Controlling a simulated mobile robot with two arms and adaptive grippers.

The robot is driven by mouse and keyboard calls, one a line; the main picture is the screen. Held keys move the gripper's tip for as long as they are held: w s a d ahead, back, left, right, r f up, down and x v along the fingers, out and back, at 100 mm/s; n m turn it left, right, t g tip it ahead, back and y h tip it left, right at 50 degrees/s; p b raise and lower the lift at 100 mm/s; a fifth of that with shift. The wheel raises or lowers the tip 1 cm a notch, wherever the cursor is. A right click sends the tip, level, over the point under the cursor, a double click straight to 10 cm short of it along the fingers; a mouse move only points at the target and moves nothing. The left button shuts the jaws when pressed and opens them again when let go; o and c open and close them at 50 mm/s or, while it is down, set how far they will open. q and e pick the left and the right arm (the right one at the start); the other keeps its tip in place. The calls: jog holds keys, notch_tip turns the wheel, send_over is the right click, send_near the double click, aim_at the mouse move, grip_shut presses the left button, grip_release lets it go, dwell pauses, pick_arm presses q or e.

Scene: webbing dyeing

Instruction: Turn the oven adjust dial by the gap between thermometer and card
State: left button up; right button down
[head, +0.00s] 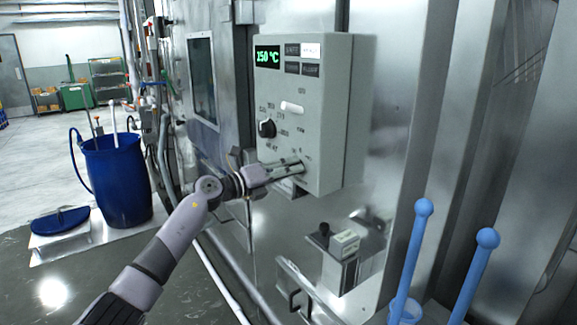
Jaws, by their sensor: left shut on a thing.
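The grey oven control box (335,110) is on the metal wall, with a green display (268,57) reading 150 °C. A black knob (267,129) and a white handle (291,107) are on its front. My left gripper (298,169) is at the lower front of the box, below the black knob. It is shut on the adjust dial, which the fingers hide almost wholly. I cannot make out which thing is the card. My right gripper is out of view.
A small metal unit (340,272) with a black knob and a pale block stands below the box. Two blue rods (412,250) rise at the lower right. A blue barrel (116,180) and its lid (60,220) are at the left. The floor behind is open.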

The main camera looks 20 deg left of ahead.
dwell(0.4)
pick_arm(q)
jog(key=o, duration=1.2)
jog(key=shift+a, duration=0.1)
jog(key=v, duration=1.2)
